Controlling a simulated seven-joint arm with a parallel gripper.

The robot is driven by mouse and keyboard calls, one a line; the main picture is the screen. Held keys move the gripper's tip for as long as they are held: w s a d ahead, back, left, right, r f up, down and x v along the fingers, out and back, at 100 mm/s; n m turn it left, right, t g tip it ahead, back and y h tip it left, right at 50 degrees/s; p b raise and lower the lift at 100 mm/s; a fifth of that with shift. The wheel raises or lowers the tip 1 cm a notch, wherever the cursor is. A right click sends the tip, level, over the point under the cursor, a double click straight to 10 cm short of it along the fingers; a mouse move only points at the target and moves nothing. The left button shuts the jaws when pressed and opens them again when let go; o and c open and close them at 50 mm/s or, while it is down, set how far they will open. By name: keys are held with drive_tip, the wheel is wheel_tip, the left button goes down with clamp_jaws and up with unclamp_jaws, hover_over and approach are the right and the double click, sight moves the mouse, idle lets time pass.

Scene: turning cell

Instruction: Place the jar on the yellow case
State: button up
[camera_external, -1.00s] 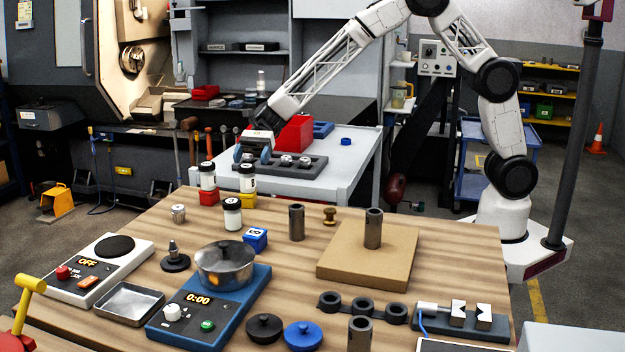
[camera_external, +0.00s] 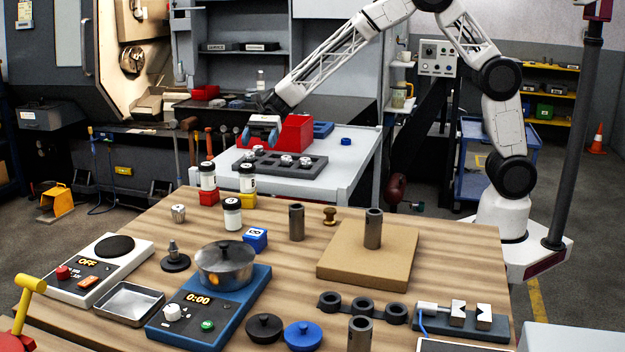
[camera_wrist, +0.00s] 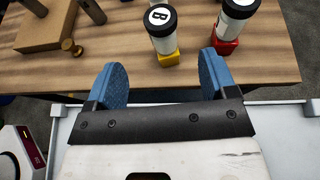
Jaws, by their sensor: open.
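A white jar with a black lid (camera_external: 247,180) stands upright on the yellow case (camera_external: 247,201) near the table's far edge. In the wrist view this jar (camera_wrist: 164,38) shows a "B" on its lid, with the yellow case (camera_wrist: 168,59) under it. A second such jar (camera_external: 207,178) stands on a red case (camera_external: 208,198). A third jar (camera_external: 232,216) stands on the wooden table beside a blue case (camera_external: 255,239). My gripper (camera_external: 261,134) is open and empty behind the table, above the white cart, apart from the jars.
The white cart (camera_external: 350,160) carries a dark tray (camera_external: 280,162) with small parts, and a red box (camera_external: 296,133). The wooden table holds a pot (camera_external: 225,264), a cardboard-coloured block (camera_external: 345,265) and several dark cylinders. Bare wood lies right of the blue case.

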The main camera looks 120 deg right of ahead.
idle(0.4)
drive_tip(key=s+a+r+n+g+h, duration=0.1)
drive_tip(key=s+a+r+n+g, duration=0.2)
drive_tip(key=s+a, duration=0.5)
drive_tip(key=s+a+r+n+g+h, duration=0.1)
drive_tip(key=s+a+r+n, duration=0.4)
drive_tip(key=a, duration=0.4)
drive_tip(key=s+a+r+n+g+h, duration=0.2)
drive_tip(key=s+a+n, duration=0.2)
drive_tip(key=s+a, duration=0.45)
drive_tip(key=s+a+n+h, duration=0.2)
drive_tip(key=s+a+n, duration=0.1)
drive_tip(key=s, duration=0.6)
drive_tip(key=s+a+n+h, duration=0.2)
drive_tip(key=s+n, duration=0.4)
drive_tip(key=s, duration=0.3)
drive_tip(key=s+a+f+n+h, duration=0.1)
drive_tip(key=s+a+n+h, duration=0.1)
drive_tip(key=s, duration=0.7)
drive_tip(key=a+n, duration=0.1)
drive_tip(key=n, duration=0.1)
drive_tip(key=shift+a+n+h, duration=0.3)
drive_tip(key=shift+n, duration=0.1)
